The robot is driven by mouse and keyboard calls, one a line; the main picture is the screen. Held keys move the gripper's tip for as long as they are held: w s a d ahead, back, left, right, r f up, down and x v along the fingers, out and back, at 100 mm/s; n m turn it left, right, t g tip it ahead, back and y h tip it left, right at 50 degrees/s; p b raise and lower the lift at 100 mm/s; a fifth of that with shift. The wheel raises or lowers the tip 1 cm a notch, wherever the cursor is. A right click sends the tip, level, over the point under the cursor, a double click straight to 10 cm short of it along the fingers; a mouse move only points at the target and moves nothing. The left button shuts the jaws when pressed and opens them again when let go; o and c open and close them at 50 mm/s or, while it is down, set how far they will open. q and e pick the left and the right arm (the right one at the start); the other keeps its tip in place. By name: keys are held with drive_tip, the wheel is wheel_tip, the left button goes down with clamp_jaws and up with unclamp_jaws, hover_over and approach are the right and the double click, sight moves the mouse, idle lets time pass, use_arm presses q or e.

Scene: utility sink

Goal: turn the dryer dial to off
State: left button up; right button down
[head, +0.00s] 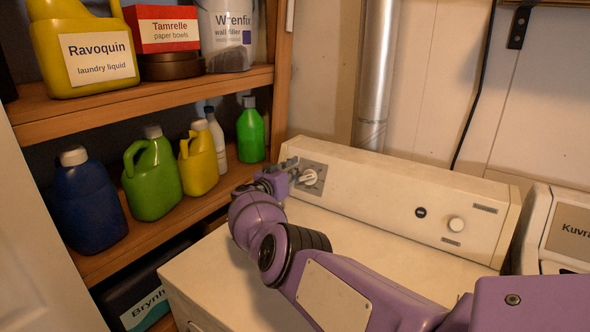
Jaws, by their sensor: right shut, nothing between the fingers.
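The dryer (380,261) is a cream machine with a raised control panel (385,205) at its back. A white dial (309,177) sits on a grey plate near the panel's left end. My right gripper (291,166) is at the left end of the panel, just left of the dial, at the end of my purple arm. Its fingers are small and partly hidden, and it is shut and empty. I cannot tell whether it touches the dial. My left gripper is not in view.
Wooden shelves (180,96) at the left hold a yellow laundry jug (85,50), a blue jug (86,200), a green jug (152,180) and several other containers. A silver pipe (376,75) and a black cable (474,100) run along the wall. Another appliance (560,225) stands at the right.

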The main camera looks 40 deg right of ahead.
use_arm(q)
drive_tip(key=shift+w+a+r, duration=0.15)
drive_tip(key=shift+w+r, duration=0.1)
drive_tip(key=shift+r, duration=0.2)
use_arm(e)
drive_tip(key=shift+w+a+n, duration=0.1)
drive_tip(key=shift+n, duration=0.4)
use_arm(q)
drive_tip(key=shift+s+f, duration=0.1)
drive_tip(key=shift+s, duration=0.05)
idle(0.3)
